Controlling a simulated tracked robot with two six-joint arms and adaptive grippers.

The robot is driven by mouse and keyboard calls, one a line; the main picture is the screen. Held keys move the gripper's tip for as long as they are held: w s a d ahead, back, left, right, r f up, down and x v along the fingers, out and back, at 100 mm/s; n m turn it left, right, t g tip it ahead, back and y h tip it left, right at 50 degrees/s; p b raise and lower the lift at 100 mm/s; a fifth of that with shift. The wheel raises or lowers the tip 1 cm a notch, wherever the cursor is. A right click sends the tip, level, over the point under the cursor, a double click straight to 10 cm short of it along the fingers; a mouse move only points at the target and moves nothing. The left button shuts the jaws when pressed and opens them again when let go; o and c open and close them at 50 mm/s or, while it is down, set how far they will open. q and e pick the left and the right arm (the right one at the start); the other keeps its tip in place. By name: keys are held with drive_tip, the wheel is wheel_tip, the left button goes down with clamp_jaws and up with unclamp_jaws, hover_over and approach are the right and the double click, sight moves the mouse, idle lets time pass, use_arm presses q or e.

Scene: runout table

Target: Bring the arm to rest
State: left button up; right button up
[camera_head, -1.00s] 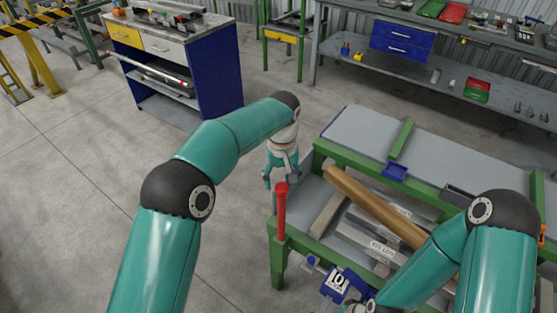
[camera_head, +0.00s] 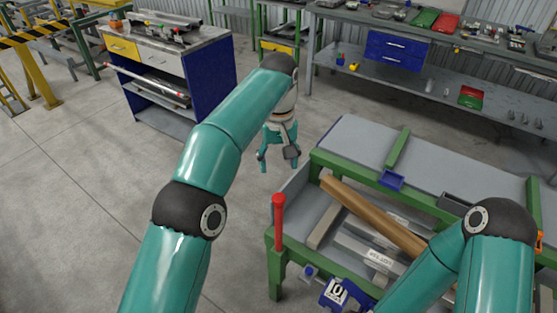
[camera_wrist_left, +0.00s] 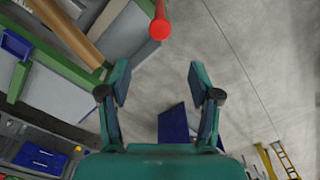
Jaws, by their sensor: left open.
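My left arm reaches in from the lower left in the head view. Its gripper (camera_head: 278,163) hangs with its fingers down, beside the left end of the green-framed runout table (camera_head: 345,262). The fingers are spread and nothing is between them. In the left wrist view the same open gripper (camera_wrist_left: 158,82) shows two separate fingers with bare floor and a blue panel beyond. My right arm is at the lower right of the head view, and its gripper is out of the frame.
A red-topped post (camera_head: 278,220) stands at the table's near left corner, close to my left gripper. A brown bar (camera_head: 370,212) lies across the table's bed. A blue cabinet (camera_head: 212,85) stands back left. A workbench (camera_head: 470,55) runs along the back. Floor at left is clear.

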use_arm(q)
drive_tip(key=w+a+f+n, duration=0.1)
drive_tip(key=a+f, duration=0.1)
drive_tip(key=a, duration=0.4)
drive_tip(key=s+a+f+g+h, duration=0.15)
drive_tip(key=s+a+f, duration=0.3)
drive_tip(key=f, duration=0.55)
drive_tip(key=s+a+f+g+y, duration=0.1)
drive_tip(key=s+a+f+g, duration=0.3)
drive_tip(key=f, duration=0.6)
drive_tip(key=s+d+f+t+h, duration=0.1)
drive_tip(key=s+f+t, duration=0.1)
drive_tip(key=s+f, duration=0.2)
drive_tip(key=s+d+f+m+t+h, duration=0.1)
drive_tip(key=s+f, duration=0.3)
drive_tip(key=s, duration=0.6)
drive_tip(key=s+d+f+t+h, duration=0.1)
drive_tip(key=s+d+f+t, duration=0.1)
drive_tip(key=s+f, duration=0.3)
drive_tip(key=shift+s+d+m+t, duration=0.4)
drive_tip(key=shift+s+t, duration=0.15)
drive_tip(key=shift+s, duration=0.75)
drive_tip(key=shift+h, duration=0.25)
